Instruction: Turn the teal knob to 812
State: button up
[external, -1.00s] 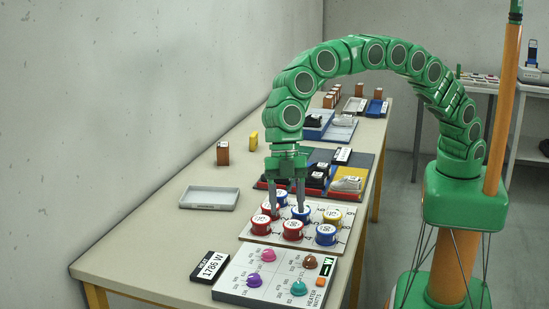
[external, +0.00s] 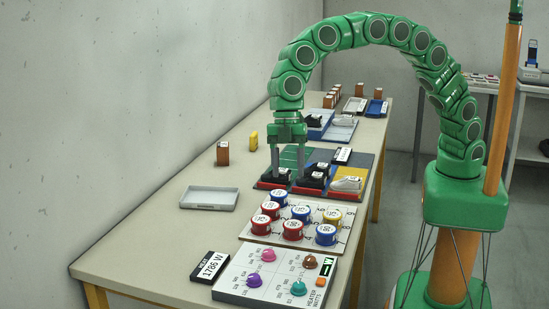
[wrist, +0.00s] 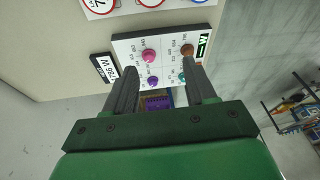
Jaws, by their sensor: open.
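The teal knob (external: 299,288) is on the front right of a white dial panel (external: 240,291) at the near end of the table. In the wrist view the teal knob (wrist: 182,76) is partly hidden by my right finger. The panel also bears pink (external: 268,256), brown (external: 309,262) and purple (external: 254,280) knobs. The numbers round the knobs are too small to read surely. My gripper (external: 287,175) is open and empty, pointing down. In the external view it appears beyond the panel, in front of the shoe tray; its height is unclear.
A board of red, blue and yellow round tins (external: 292,230) lies between the panel and the shoe tray (external: 345,198). A black sign reading 1786 W (external: 210,266) is left of the panel. A grey tray (external: 208,198) lies farther left. The table's left front is clear.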

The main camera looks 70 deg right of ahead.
dwell(0.3)
jog(key=w+a+f, duration=0.2)
jog(key=w+a, duration=0.1)
jog(key=a, duration=0.1)
jog(key=n+g, duration=0.2)
jog(key=n, duration=0.4)
send_near(298, 284)
jog(key=shift+x, duration=3.9)
jog(key=shift+d, duration=0.1)
jog(key=shift+t, duration=0.3)
grip_shut()
